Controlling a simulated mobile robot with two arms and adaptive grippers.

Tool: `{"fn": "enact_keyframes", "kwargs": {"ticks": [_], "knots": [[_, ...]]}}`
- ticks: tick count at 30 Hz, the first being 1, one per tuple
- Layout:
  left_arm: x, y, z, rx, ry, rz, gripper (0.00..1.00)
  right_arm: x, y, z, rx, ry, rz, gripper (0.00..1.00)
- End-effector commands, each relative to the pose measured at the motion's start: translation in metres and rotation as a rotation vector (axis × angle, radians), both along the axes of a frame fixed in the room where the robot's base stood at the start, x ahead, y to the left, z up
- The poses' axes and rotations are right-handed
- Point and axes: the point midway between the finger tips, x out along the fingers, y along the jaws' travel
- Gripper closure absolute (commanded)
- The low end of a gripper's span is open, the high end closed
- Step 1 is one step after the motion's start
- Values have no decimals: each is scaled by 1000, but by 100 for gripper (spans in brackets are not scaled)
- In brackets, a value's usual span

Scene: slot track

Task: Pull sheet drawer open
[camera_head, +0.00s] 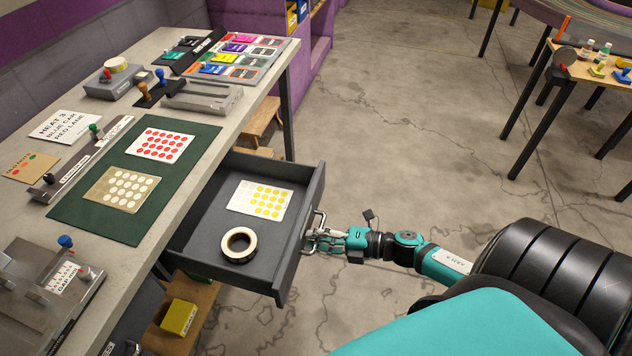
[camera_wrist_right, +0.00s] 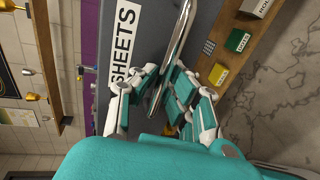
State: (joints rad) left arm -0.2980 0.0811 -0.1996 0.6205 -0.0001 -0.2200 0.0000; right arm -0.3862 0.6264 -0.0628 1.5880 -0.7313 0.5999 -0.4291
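The sheet drawer (camera_head: 213,215) is a dark grey tray pulled well out from under the workbench. It holds a sheet of yellow dots (camera_head: 260,200) and a roll of tape (camera_head: 239,245). Its front carries a "SHEETS" label (camera_wrist_right: 124,40) and a metal bar handle (camera_wrist_right: 181,35), seen in the right wrist view. My right gripper (camera_head: 322,236) is at the handle outside the drawer front. In the wrist view its fingers (camera_wrist_right: 161,88) lie on both sides of the bar and close on it. My left gripper is not in view.
The workbench (camera_head: 235,125) carries a green mat (camera_head: 125,223), dot sheets, stampers and metal jigs. A low shelf with a yellow box (camera_head: 179,317) is below the drawer. A second table (camera_head: 612,72) stands at the far right. The floor between is open.

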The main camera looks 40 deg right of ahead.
Motion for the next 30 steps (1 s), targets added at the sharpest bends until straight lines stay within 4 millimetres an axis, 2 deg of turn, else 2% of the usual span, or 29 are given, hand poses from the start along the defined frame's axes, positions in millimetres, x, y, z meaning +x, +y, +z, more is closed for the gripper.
{"fn": "enact_keyframes", "kwargs": {"ticks": [2,13,24,30], "knots": [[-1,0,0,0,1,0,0,0,0,0,0,0,0,79],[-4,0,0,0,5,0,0,-7,-4,0,0,4,1,79],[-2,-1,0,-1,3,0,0,-64,-49,15,-1,6,-1,79],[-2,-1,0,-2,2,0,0,-86,-66,22,-1,3,0,79]]}}
